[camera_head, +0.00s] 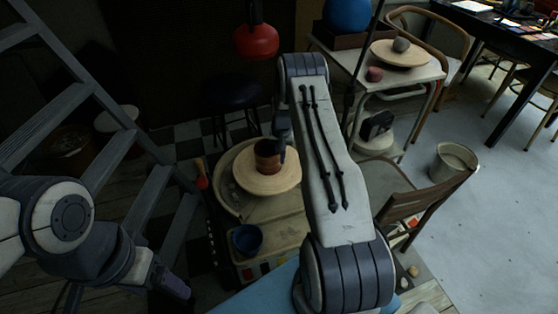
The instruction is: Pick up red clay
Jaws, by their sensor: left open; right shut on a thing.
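A reddish-brown clay pot (266,157) stands upright on the round pale disc (262,184) of the pottery wheel. My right gripper (283,140) is at the pot's right side and is shut on it; my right arm partly hides the fingers. A small reddish clay lump (374,74) lies on the side table (420,73) at the upper right, apart from both grippers. My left gripper (174,285) is low at the left, open and empty, away from the wheel.
A grey lump (401,44) sits on a round board (386,54) on the side table. A blue cup (247,239) is in front of the disc. A wooden ladder (75,120) stands at left, a chair (415,203) and bucket (453,163) at right. Floor at far right is clear.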

